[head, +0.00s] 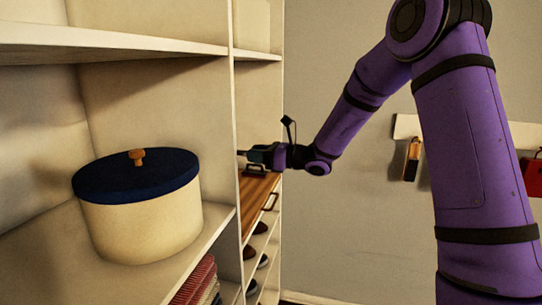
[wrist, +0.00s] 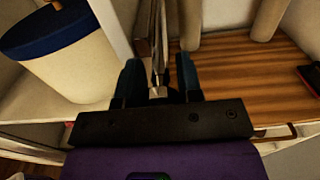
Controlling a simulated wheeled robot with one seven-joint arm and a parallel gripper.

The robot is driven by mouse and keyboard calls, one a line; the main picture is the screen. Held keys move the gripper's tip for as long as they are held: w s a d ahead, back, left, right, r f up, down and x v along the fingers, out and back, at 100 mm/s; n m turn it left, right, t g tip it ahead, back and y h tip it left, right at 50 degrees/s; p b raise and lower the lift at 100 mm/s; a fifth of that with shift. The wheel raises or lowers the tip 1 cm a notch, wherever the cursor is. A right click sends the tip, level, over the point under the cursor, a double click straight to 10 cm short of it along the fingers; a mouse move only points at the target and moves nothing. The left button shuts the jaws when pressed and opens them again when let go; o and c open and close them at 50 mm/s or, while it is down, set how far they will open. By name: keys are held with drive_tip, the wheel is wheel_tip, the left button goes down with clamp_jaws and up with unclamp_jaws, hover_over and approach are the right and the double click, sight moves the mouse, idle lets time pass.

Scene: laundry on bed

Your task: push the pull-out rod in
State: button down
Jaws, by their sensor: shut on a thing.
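The pull-out rod (wrist: 157,60) shows in the wrist view as a narrow metal piece running away from me between my fingers, beside the white upright panel. My gripper (wrist: 158,66) has one dark finger on each side of it and is shut on it. In the head view my gripper (head: 250,153) reaches into the right-hand compartment of the closet, above a wooden surface. The rod cannot be made out in the head view, so how far it is extended is unclear.
A cream round box (head: 142,228) with a dark blue lid stands on the shelf left of the upright panel (head: 236,125). A striped wooden surface (head: 258,196) with handles lies below my gripper. Shoes sit lower down. A rack (head: 408,127) hangs on the wall at right.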

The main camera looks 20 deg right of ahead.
drive_tip(key=shift+w+a, duration=0.1)
drive_tip(key=shift+a, duration=0.1)
drive_tip(key=c, duration=0.8)
unclamp_jaws()
drive_tip(key=v, duration=1)
drive_tip(key=shift+s+d, duration=0.25)
drive_tip(key=shift+d, duration=0.1)
